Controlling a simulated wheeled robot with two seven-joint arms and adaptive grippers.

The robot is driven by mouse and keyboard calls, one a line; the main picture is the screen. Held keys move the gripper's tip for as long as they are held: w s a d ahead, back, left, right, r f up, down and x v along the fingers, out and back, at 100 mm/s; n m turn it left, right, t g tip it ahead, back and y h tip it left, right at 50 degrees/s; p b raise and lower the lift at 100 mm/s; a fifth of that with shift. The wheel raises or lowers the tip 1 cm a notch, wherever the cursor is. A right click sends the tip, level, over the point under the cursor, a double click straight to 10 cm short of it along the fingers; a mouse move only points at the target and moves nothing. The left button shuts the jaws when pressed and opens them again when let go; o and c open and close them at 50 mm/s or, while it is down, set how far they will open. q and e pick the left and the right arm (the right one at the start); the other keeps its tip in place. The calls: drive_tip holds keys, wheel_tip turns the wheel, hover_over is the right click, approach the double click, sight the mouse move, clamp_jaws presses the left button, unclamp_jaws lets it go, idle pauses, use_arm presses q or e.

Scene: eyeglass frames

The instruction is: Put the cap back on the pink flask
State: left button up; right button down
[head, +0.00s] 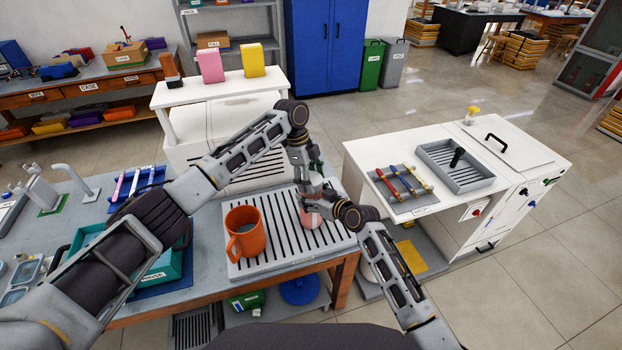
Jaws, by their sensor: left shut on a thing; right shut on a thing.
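The pink flask (307,218) stands on the grey slatted drain mat (268,265), near its right side. Only part of its pink body shows, since my grippers cover much of it. My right gripper (314,204) comes in from the right and is shut on the flask. My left gripper (311,184) points down from above and is shut right over the top of the flask. The cap seems to be between its fingers but is mostly hidden. I cannot tell whether the cap touches the flask's neck.
An orange mug (245,232) stands on the mat left of the flask. A teal bin (168,262) lies further left, partly behind my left arm. A white cabinet (470,180) with tools and a grey tray (456,166) stands to the right, across a floor gap.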

use_arm(q)
drive_tip(key=m, duration=0.4)
drive_tip(key=shift+w+a+m+g+y, duration=0.1)
drive_tip(key=shift+m+g+y, duration=0.2)
drive_tip(key=shift+m+g, duration=0.1)
drive_tip(key=m+y, duration=0.1)
drive_tip(key=m, duration=0.3)
drive_tip(key=shift+g, duration=0.3)
drive_tip(key=m+y, duration=0.1)
drive_tip(key=m, duration=0.4)
drive_tip(key=shift+m+y, duration=0.7)
drive_tip(key=shift+m, duration=1.7)
drive_tip(key=o, duration=0.9)
